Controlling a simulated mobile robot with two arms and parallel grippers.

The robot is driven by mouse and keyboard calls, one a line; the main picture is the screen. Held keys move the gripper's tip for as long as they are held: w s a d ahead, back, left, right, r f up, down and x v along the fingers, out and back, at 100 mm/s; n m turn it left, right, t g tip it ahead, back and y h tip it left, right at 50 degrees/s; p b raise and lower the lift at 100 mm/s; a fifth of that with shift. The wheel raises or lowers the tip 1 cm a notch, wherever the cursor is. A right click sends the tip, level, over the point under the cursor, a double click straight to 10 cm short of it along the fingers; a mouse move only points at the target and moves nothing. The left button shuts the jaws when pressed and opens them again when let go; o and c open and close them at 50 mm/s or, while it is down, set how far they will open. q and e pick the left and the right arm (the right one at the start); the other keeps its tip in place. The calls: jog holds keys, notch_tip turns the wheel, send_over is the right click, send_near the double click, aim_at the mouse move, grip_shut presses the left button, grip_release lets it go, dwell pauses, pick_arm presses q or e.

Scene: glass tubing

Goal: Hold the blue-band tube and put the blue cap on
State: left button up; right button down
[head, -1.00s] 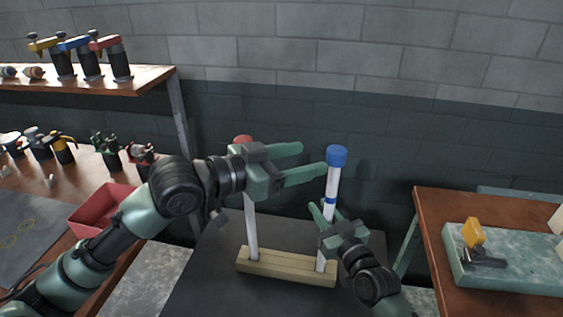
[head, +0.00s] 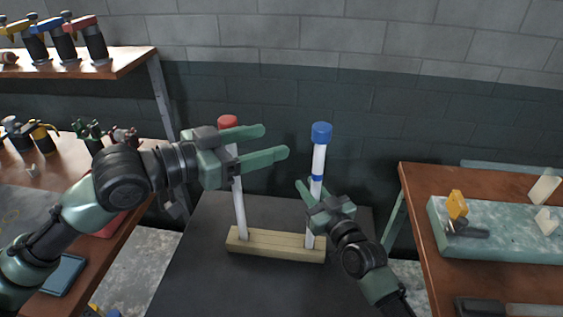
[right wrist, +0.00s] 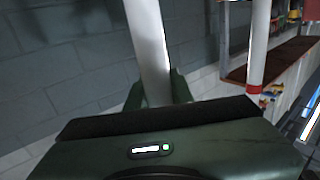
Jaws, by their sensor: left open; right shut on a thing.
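The blue-band tube (head: 319,160) stands upright in a wooden base (head: 275,244) on the dark table; it also shows in the right wrist view (right wrist: 148,45). The blue cap (head: 321,133) sits on its top end. My right gripper (head: 308,191) is shut on this tube below the blue band; its fingers show around the tube in the right wrist view (right wrist: 158,92). My left gripper (head: 275,143) is open and empty, left of the tube's upper part, its fingers pointing toward it with a gap between. It passes in front of the red-capped tube (head: 239,205).
A red cap (head: 228,121) tops the other tube, close behind my left gripper. A side bench with a grey-green block (head: 500,235) stands at right. A shelf with several tools (head: 120,62) is at upper left. The dark table (head: 230,285) is clear in front of the base.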

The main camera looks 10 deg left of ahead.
jog(key=c, duration=1.1)
grip_release()
jog(key=shift+c, duration=0.2)
